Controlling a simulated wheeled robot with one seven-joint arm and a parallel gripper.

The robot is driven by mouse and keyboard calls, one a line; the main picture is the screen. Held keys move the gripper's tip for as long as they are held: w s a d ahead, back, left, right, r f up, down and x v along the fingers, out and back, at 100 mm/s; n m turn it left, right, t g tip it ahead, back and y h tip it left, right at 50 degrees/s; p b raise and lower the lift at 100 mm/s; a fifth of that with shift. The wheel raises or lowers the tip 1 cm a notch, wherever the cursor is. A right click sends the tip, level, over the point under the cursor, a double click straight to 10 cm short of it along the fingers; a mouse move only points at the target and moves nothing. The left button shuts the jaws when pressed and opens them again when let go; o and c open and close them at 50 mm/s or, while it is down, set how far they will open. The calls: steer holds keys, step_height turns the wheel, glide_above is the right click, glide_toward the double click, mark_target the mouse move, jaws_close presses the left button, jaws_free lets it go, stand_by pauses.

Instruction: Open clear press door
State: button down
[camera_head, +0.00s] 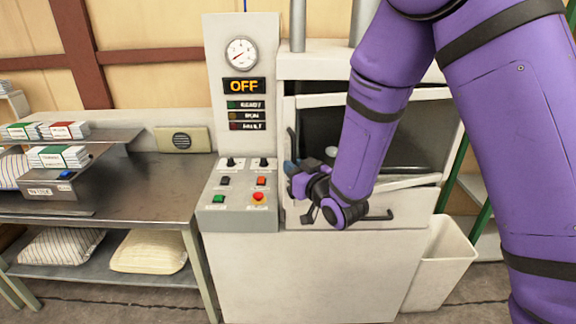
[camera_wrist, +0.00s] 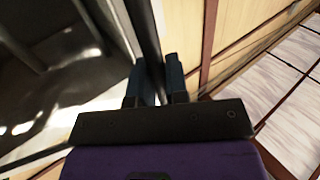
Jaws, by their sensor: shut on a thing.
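The press (camera_head: 310,265) stands in the middle of the head view, with its dark chamber behind a clear door (camera_head: 420,150) in a pale frame. The door's lower rail slants, and my arm covers much of it; I cannot tell exactly how far it stands ajar. My gripper (camera_head: 289,167) is at the left edge of the door, shut on a dark upright handle (camera_head: 291,142). In the wrist view, the handle (camera_wrist: 147,35) runs up between the two blue-grey fingers of my gripper (camera_wrist: 154,80).
A control panel (camera_head: 238,212) with buttons sits just left of my gripper, under a gauge and an "OFF" display (camera_head: 244,86). A metal table (camera_head: 150,180) with pillows below stands left. A white bin (camera_head: 445,262) is at the right.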

steer(key=shift+s+d, duration=0.15)
steer(key=shift+s, duration=0.2)
steer(key=c, duration=1.2)
jaws_free()
steer(key=shift+o, duration=0.2)
steer(key=shift+w, duration=0.1)
